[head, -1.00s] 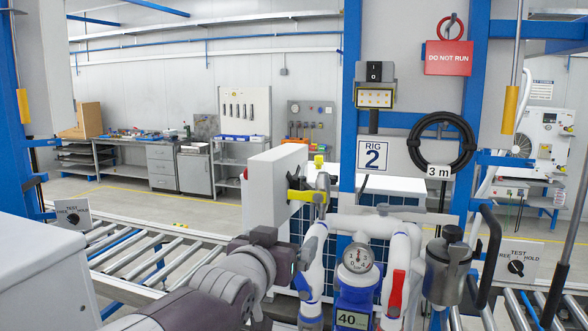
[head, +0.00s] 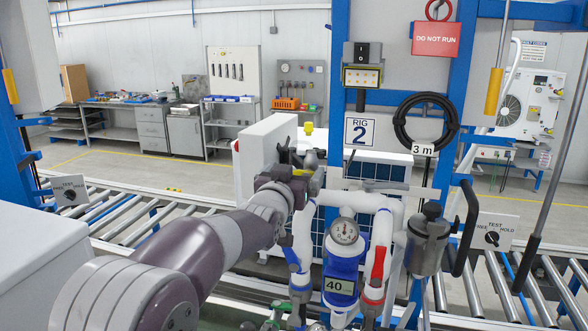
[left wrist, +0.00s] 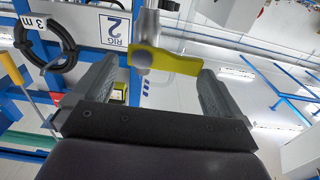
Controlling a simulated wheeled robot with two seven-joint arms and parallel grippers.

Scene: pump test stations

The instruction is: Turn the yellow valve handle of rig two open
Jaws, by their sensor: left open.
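The yellow valve handle (left wrist: 172,61) lies across the gap between the fingers of my left gripper (left wrist: 160,70) in the left wrist view. The gripper is open and the handle runs crosswise from finger to finger. I cannot tell whether either finger touches it. A round grey pivot sits at the handle's left part, on a pale pipe valve. In the head view my left gripper (head: 296,160) is at the handle (head: 316,182), above the white pipework of rig two, and hides much of it. The rig two sign (head: 370,131) is just right. My right gripper is not in view.
A gauge (head: 344,231), a blue pump unit reading 40 (head: 340,284) and a red handle (head: 378,263) are below the valve. A coiled black hose (head: 426,123) and a red DO NOT RUN sign (head: 436,40) hang right. A white box (head: 262,150) stands behind the gripper.

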